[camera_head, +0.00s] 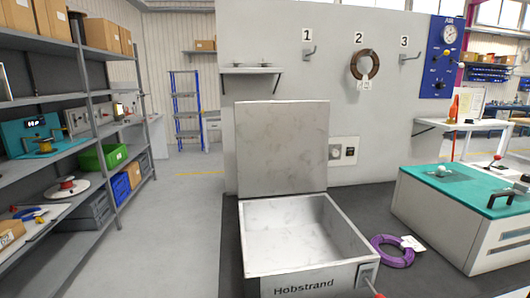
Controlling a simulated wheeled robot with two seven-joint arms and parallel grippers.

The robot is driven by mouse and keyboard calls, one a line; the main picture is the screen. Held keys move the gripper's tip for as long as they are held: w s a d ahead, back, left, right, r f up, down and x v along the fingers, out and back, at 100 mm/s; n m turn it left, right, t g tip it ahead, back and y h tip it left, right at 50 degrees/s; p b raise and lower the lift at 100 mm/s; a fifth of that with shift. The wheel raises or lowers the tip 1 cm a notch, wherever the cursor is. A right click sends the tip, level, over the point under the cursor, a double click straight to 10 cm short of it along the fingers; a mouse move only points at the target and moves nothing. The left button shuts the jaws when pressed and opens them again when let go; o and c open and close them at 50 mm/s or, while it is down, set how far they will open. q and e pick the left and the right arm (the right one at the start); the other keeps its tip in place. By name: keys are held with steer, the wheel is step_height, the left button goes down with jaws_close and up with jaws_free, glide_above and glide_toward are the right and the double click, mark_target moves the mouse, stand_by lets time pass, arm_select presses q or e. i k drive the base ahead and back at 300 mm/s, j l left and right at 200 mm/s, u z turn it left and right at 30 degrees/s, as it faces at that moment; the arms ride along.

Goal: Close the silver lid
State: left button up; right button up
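The silver lid (283,148) stands upright, open, at the back edge of a silver box (315,270) marked "Hobstrand". The box's inside shows bare, with nothing seen in it. A small lever with a red knob sits at the box's front right corner. Neither my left gripper nor my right gripper shows in the head view.
A purple cable coil (392,250) with a white tag lies right of the box on the dark surface. A teal-topped machine (470,190) stands further right. Grey shelves (85,100) line the left. A brown coil (364,64) hangs on the wall behind.

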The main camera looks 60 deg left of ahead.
mark_target(283, 147)
steer(key=k+j+z, duration=0.4)
steer(key=k+j, duration=0.8)
steer(key=j+z, duration=0.1)
steer(key=j, duration=0.4)
steer(key=k+j, duration=0.1)
steer(key=j, duration=0.4)
steer(key=j+z, duration=0.15)
steer(key=j, duration=0.3)
steer(key=k+j+z, duration=0.1)
steer(key=j, duration=0.4)
steer(key=k+j+z, duration=0.1)
steer(key=j, duration=0.35)
steer(key=k+j, duration=0.1)
steer(key=j, duration=0.4)
steer(key=z, duration=0.05)
